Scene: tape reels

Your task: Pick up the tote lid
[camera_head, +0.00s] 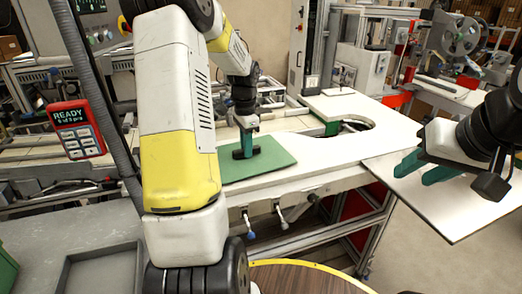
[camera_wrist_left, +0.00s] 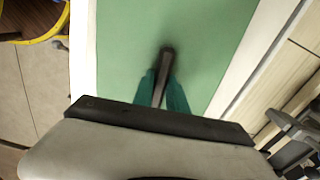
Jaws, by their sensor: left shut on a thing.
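The tote lid is a flat green panel (camera_head: 262,167) with a black bar handle (camera_head: 241,153), lying on the white bench top. My left gripper (camera_head: 247,146) points down over the lid, its teal fingers shut on the handle. In the left wrist view the two fingers (camera_wrist_left: 162,90) close on the dark handle (camera_wrist_left: 167,58) above the green lid surface (camera_wrist_left: 210,40). Whether the lid is raised at all cannot be told. My right gripper (camera_head: 423,168) is at the right, its teal fingers apart with nothing visible between them.
A white bench (camera_head: 310,160) with a round cutout stands ahead. A red handheld device (camera_head: 76,130) reading READY is at the left. A grey tray (camera_head: 100,270) sits at lower left. Machines with reels (camera_head: 455,35) stand behind.

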